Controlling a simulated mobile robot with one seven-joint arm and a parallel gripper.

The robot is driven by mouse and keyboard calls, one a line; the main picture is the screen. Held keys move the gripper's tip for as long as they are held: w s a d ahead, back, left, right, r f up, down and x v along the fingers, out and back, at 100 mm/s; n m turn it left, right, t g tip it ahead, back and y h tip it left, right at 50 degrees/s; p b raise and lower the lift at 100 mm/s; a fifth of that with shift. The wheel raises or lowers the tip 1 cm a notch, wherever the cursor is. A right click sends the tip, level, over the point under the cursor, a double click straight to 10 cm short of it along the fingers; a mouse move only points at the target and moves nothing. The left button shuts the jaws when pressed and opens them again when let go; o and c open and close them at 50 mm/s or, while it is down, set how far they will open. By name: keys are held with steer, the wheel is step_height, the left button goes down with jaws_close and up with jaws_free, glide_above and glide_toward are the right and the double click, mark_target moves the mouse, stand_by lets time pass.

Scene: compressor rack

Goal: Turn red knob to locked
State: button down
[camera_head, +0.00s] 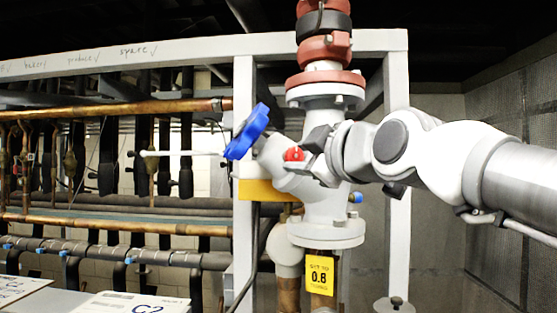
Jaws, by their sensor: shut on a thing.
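The red knob (293,154) is small and sits at the front of the light grey valve body (325,195), near the middle of the camera_head view. My gripper (305,154) reaches in from the right with its dark fingers at the knob. It is shut on the red knob, which shows only in part beside the fingers. The knob's markings and its exact turned position are too small to tell.
A blue handwheel (247,132) sticks out left of the knob, close to my gripper. A red flanged pipe (324,45) rises above the valve. A yellow tag (319,274) hangs below. White frame posts (398,230) stand behind. Copper pipes (115,108) run at left.

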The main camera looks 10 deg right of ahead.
steer(key=m+b, duration=0.3)
steer(key=m, duration=0.1)
steer(key=shift+f, duration=0.2)
steer(key=m+b, duration=0.2)
steer(key=m, duration=0.2)
steer(key=shift+m, duration=0.3)
steer(key=m+b, duration=0.1)
steer(key=m, duration=0.3)
steer(key=shift+r, duration=0.1)
steer(key=shift+m+b, duration=0.35)
steer(key=shift+m, duration=1.75)
steer(key=shift+c, duration=2.2)
jaws_free()
steer(key=shift+r, duration=0.1)
steer(key=shift+s, duration=0.1)
